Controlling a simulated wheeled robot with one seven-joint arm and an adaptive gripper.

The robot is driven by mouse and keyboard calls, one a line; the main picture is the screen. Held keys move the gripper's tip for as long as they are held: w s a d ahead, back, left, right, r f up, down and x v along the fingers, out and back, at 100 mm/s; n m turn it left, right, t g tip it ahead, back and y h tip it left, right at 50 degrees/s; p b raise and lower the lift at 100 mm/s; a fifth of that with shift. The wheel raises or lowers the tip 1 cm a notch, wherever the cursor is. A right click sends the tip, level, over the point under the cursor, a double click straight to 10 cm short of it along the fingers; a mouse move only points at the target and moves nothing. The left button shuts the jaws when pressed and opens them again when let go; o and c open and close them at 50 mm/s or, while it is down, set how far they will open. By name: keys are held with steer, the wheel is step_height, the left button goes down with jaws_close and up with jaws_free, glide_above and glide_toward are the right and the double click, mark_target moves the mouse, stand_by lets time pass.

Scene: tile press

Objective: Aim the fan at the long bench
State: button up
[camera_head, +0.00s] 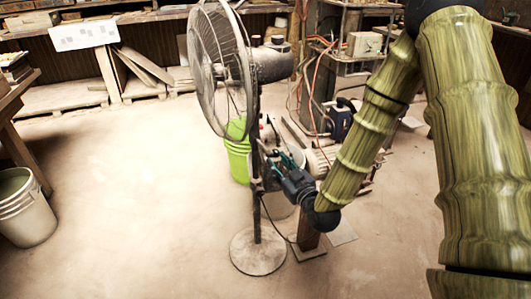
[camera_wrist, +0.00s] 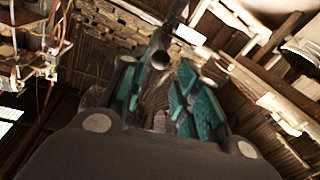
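A grey pedestal fan (camera_head: 222,75) stands in the middle of the head view on a round base (camera_head: 258,250). Its caged head faces left, with the motor behind it on the right. A long bench (camera_head: 150,15) runs along the back wall, left of and behind the fan. My gripper (camera_head: 272,165) is close to the right of the fan's pole (camera_head: 256,215), below the head. In the wrist view its teal fingers (camera_wrist: 157,92) stand apart, and a dark pole with a round end (camera_wrist: 160,60) shows just beyond them. Contact with the pole cannot be told.
A lime green bucket (camera_head: 238,155) stands behind the pole. A white bucket (camera_head: 25,208) is at the left, near a wooden table (camera_head: 12,100). A metal rack with hoses (camera_head: 345,60) and machinery stands behind my arm. Floor left of the fan is clear.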

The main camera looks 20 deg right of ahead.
mark_target(265, 148)
steer(key=w, duration=0.3)
steer(key=w+a, duration=0.1)
steer(key=w, duration=0.2)
steer(key=w+b, duration=0.1)
steer(key=w, duration=0.2)
steer(key=shift+w+a, duration=0.15)
steer(key=shift+a, duration=0.25)
steer(key=shift+f, duration=0.15)
jaws_close()
